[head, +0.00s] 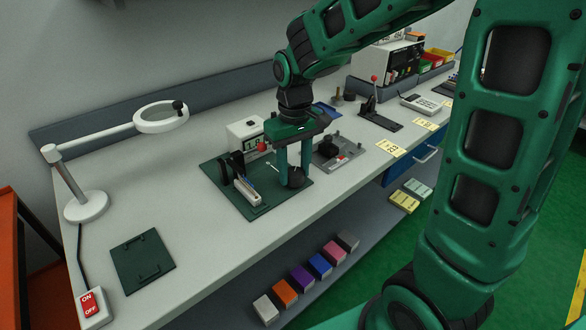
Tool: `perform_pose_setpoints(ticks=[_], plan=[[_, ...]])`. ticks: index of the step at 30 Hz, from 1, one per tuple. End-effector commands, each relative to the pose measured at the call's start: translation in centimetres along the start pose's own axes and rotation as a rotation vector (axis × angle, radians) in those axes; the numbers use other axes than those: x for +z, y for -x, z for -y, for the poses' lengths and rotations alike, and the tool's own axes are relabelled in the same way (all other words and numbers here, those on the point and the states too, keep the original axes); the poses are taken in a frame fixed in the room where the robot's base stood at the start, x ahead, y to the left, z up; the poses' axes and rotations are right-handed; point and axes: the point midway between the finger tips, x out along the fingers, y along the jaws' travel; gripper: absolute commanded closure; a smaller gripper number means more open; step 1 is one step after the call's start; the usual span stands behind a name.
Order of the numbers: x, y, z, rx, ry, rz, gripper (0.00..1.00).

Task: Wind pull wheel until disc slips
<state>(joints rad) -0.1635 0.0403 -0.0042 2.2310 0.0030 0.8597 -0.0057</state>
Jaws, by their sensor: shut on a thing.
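A dark green base plate (225,184) lies on the bench in the head view and carries the tape payoff. A black upright disc (237,163) stands on its left part, with a pale, narrow block (246,191) beside it. A small black round part, seemingly the pull wheel (296,181), is at the plate's right side. My gripper (294,172) points straight down there, its two green fingers around the top of this part and shut on it. The exact grip is small and partly hidden by the fingers.
A white box with a display (243,131) and a red ball knob (262,146) stand close behind. A grey fixture (336,152) sits just right of my gripper. A magnifier lamp (160,117) and a dark green tray (142,264) are left. Bare bench lies between.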

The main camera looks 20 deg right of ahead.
Motion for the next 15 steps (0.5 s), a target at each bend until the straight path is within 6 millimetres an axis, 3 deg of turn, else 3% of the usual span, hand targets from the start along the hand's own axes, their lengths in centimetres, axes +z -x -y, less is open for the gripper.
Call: perform_pose_setpoints(ticks=[15], plan=[[-0.4, 0.23, -0.23, 0.001, -0.15, -0.012, 0.83]])
